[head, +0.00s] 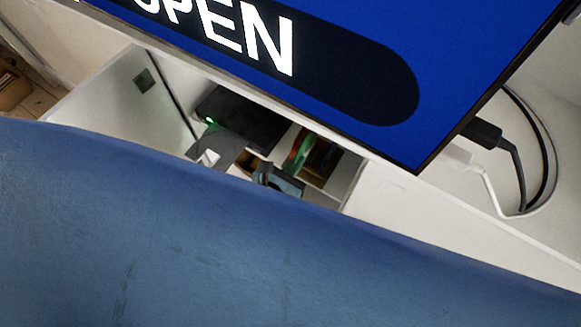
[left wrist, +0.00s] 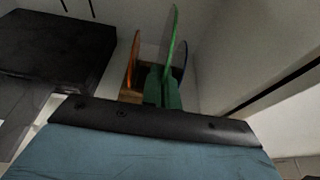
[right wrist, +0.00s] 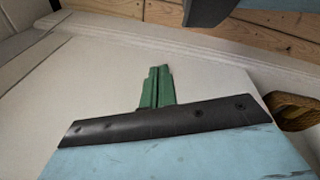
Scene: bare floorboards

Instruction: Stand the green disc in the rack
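The green disc (left wrist: 171,40) stands upright, edge-on, in the left wrist view; it also shows in the head view (head: 297,150), inside the cabinet's open compartment. My left gripper (left wrist: 164,85) has its green fingers close together on either side of the disc's lower part, gripping it. The wooden rack (left wrist: 130,97) is partly hidden behind the fingers, so I cannot tell whether the disc touches it. An orange disc (left wrist: 132,58) stands left of the green one and a blue disc (left wrist: 181,65) right of it. My right gripper (right wrist: 157,85) is shut and empty over a pale surface.
A black box (head: 240,118) with a green light lies left of the discs in the compartment. A large blue screen (head: 440,60) reading "OPEN" hangs over the cabinet. Cables (head: 518,165) loop at the right. My blue arm hides the lower head view.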

